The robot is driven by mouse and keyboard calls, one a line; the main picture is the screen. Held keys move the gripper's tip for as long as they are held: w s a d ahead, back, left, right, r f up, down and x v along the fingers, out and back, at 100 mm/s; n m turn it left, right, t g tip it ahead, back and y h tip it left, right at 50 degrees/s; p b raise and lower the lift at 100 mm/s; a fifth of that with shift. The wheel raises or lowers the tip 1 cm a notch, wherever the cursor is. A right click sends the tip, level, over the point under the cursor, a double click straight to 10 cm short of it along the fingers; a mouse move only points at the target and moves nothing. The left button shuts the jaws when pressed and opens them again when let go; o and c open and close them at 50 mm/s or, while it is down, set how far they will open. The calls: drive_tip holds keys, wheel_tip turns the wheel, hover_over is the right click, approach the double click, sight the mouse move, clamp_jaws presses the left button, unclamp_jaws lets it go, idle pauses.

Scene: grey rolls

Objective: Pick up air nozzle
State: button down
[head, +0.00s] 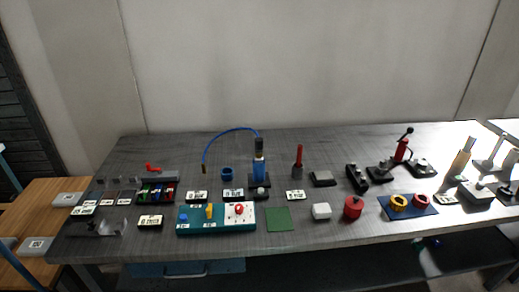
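No part is clearly recognisable as the air nozzle at this size. A thin blue hose (228,131) arches from the top of a blue and black upright device (260,172) on a dark base. The hose comes down on the left to a small dark and brassy tip (204,169), which may be the nozzle. I cannot tell whether the tip touches the table. A small red part (153,167) lies further left, at a grey block. My gripper is not in view.
The grey table (330,150) is clear along its back. A blue cup (227,173) stands between the hose tip and the device. A teal board (216,226) and green mat (278,219) lie in front. A red-handled post (298,161) stands to the right.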

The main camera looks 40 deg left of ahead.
drive_tip(key=c, duration=0.7)
unclamp_jaws()
drive_tip(key=shift+w, duration=0.1)
